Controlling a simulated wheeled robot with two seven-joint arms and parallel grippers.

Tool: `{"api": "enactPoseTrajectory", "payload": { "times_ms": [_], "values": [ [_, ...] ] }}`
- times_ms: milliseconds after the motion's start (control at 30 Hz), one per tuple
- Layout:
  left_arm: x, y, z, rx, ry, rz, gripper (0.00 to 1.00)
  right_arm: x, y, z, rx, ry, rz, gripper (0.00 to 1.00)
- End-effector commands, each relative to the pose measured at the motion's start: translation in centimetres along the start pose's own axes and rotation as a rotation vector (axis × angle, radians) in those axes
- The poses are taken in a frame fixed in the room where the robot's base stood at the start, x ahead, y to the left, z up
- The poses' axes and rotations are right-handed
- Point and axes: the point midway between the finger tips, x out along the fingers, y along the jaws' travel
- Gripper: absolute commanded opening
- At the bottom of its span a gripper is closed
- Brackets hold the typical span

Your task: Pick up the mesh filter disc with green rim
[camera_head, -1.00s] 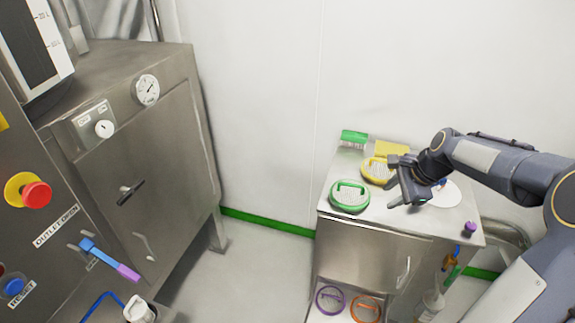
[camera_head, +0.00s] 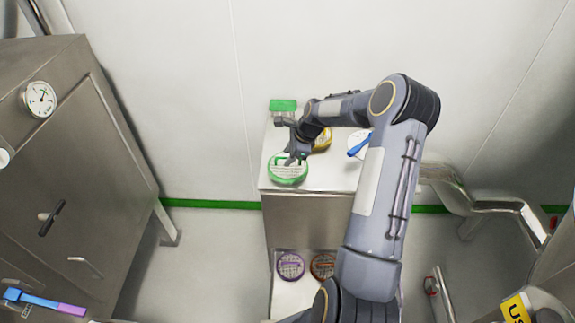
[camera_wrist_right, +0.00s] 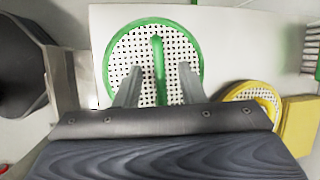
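The mesh filter disc with green rim (camera_head: 287,178) lies flat on the steel cabinet top, at its front left corner in the head view. In the right wrist view the disc (camera_wrist_right: 132,48) shows its white perforated mesh and green handle bar. My right gripper (camera_head: 291,157) is over the disc and partly covers it. In the right wrist view its two fingers (camera_wrist_right: 158,88) are apart, one on each side of the green handle, with gaps visible on both sides. My left gripper is not in view.
A yellow-rimmed disc (camera_head: 324,140) lies behind my right wrist, with a yellow block (camera_wrist_right: 298,122) near it. A green-backed brush (camera_head: 283,106) is at the back left. A wall is close behind.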

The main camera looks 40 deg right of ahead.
Motion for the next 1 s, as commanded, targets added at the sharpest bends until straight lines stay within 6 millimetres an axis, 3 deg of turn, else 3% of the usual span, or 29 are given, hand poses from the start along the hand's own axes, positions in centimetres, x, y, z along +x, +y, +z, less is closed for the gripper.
{"api": "enactPoseTrajectory", "payload": {
  "times_ms": [200, 500, 1000],
  "values": [
    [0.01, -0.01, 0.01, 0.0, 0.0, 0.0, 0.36, 0.09, -0.04, -0.02, 0.0, 0.0, -0.002, 0.36],
    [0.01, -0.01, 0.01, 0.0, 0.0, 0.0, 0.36, 0.07, -0.02, -0.02, 0.0, 0.001, -0.001, 0.0],
    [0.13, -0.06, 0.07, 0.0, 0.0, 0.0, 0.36, -0.17, -0.11, 0.08, -0.001, 0.001, -0.002, 0.0]
  ]
}}
